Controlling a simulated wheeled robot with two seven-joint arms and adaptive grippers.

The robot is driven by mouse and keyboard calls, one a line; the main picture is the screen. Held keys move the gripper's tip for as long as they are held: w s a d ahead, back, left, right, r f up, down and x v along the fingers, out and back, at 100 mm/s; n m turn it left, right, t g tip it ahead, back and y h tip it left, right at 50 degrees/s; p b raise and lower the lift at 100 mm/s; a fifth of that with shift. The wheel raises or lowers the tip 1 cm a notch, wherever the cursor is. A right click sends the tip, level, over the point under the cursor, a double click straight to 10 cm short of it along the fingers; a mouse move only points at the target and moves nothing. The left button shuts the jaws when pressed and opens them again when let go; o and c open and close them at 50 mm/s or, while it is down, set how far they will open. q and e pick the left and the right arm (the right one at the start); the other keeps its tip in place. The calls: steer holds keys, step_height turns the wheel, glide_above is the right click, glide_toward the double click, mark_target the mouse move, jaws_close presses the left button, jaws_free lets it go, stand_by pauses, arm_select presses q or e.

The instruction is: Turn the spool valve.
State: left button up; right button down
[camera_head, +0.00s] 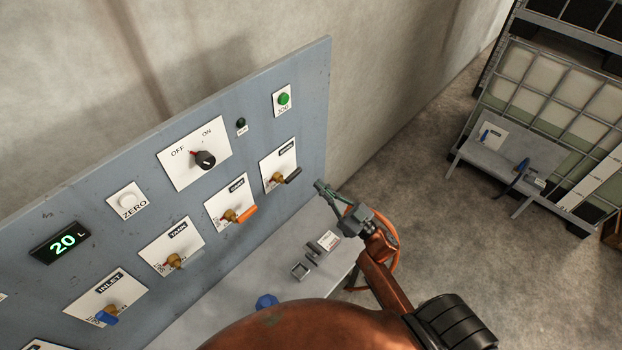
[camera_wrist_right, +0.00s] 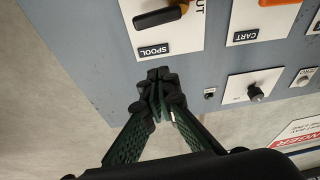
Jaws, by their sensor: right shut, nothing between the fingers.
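The spool valve (camera_head: 279,178) sits on a white plate at the right end of the grey-blue panel, with a brass body and a black lever handle pointing right. In the wrist view the green-padded fingers (camera_wrist_right: 158,78) meet below the label. My left gripper is not in view.
Neighbouring valves are CART (camera_head: 238,215) with an orange handle, TANK (camera_head: 174,261), and INLET (camera_head: 107,315) with a blue handle. An OFF/ON knob (camera_head: 205,160) and a green button (camera_head: 284,99) sit above. Small items lie on a grey ledge (camera_head: 250,280). An orange ring (camera_head: 396,257) stands behind my arm.

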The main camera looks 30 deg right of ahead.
steer(key=p+x, duration=0.3)
steer(key=x, duration=0.7)
steer(key=shift+s+d+f, duration=0.1)
steer(key=shift+f, duration=0.95)
steer(key=shift+s+d+f, duration=0.1)
steer(key=shift+d+f, duration=0.05)
steer(key=shift+f, duration=0.9)
